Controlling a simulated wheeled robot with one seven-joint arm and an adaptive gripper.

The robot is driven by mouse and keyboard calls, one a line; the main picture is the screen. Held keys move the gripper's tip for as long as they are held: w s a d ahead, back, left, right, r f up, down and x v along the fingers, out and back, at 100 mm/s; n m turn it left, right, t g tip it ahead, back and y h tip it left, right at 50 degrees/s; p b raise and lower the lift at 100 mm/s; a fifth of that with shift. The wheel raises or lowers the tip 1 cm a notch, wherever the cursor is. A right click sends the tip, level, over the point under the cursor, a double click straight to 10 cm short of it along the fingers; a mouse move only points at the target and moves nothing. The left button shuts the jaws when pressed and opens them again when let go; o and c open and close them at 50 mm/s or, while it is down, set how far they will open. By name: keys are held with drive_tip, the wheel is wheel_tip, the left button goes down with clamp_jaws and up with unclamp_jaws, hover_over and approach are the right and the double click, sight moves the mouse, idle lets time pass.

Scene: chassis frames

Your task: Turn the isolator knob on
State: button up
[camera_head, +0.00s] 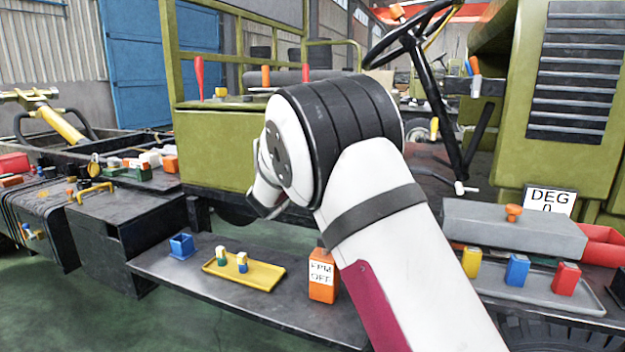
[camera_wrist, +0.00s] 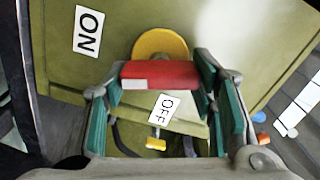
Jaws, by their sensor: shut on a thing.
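In the wrist view a red bar-shaped isolator knob (camera_wrist: 165,75) sits in front of a round yellow plate (camera_wrist: 160,43) on an olive panel. The bar lies across the picture, with a white patch at its left end. An ON label (camera_wrist: 88,30) is at upper left, and an OFF label (camera_wrist: 164,107) is just below the knob. My gripper (camera_wrist: 158,78) has its teal fingers at the two ends of the red bar, shut on it. In the head view my arm hides the knob and the fingers.
In the head view a shelf (camera_head: 150,262) holds a yellow tray (camera_head: 262,278), a blue bin (camera_head: 181,246) and an orange labelled block (camera_head: 322,277). A grey box (camera_head: 510,229) and a tray of coloured blocks (camera_head: 530,291) stand at right. A steering wheel (camera_head: 405,38) rises behind my arm.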

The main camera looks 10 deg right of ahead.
drive_tip(key=shift+f+m+b, duration=0.2)
drive_tip(key=shift+m+b, duration=1.7)
drive_tip(key=shift+b, duration=0.15)
drive_tip(key=o, duration=1.2)
drive_tip(key=shift+c, duration=0.2)
drive_tip(key=v, duration=1.2)
drive_tip(key=shift+r, duration=0.15)
